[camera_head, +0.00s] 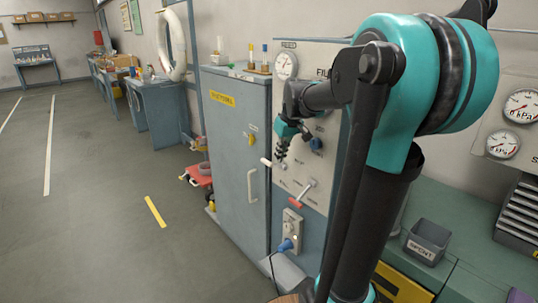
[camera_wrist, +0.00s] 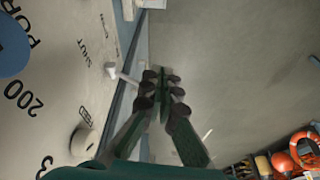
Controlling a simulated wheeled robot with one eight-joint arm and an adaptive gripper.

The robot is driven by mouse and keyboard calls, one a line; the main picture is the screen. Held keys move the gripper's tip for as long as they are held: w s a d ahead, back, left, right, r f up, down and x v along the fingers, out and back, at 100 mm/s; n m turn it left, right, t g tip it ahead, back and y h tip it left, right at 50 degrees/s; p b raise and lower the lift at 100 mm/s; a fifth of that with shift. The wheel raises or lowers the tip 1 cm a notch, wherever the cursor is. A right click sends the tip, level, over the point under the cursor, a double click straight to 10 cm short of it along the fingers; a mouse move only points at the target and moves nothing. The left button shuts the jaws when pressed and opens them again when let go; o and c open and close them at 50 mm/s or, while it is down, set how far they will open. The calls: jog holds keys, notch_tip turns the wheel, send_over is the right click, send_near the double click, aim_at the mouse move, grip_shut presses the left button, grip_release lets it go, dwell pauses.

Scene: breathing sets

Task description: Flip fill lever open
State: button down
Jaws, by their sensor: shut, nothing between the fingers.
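The grey control panel (camera_head: 318,190) carries a round gauge (camera_head: 285,66) and lettering that starts "FILL", partly hidden behind my arm. A pale-tipped lever (camera_head: 266,162) shows at the panel's left side, just left of my gripper (camera_head: 281,158). In the wrist view a small pale lever (camera_wrist: 122,75) stands out from the panel beside the left fingertip, near the word "SHUT"; I cannot tell whether they touch. My gripper (camera_wrist: 163,88) is shut and empty, its fingertips together. A red-handled lever (camera_head: 297,202) sits lower on the panel. Which lever is the fill lever is not clear.
A blue knob (camera_head: 316,144) is close to the right of my gripper. A blue-grey cabinet (camera_head: 228,150) with a pale handle stands left of the panel. A green bench (camera_head: 470,262) with a grey bin (camera_head: 427,241) is at right. Open floor (camera_head: 95,220) lies left.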

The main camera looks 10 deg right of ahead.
notch_tip(320, 180, up, 10)
jog(key=n, duration=0.2)
send_over(266, 160)
jog(key=s+d, duration=0.2)
jog(key=d, duration=0.2)
jog(key=shift+s+a+f+g+y, duration=0.1)
jog(key=shift+s+f+g+y, duration=0.05)
jog(key=shift+g+y, duration=0.2)
jog(key=x, duration=1.3)
jog(key=shift+s+f, duration=0.2)
jog(key=shift+s, duration=0.2)
jog(key=shift+f, duration=0.35)
jog(key=shift+s+a, duration=0.15)
jog(key=shift+a, duration=0.05)
jog(key=shift+s+a+f, duration=0.1)
jog(key=shift+a+f, duration=0.05)
jog(key=shift+f, duration=0.1)
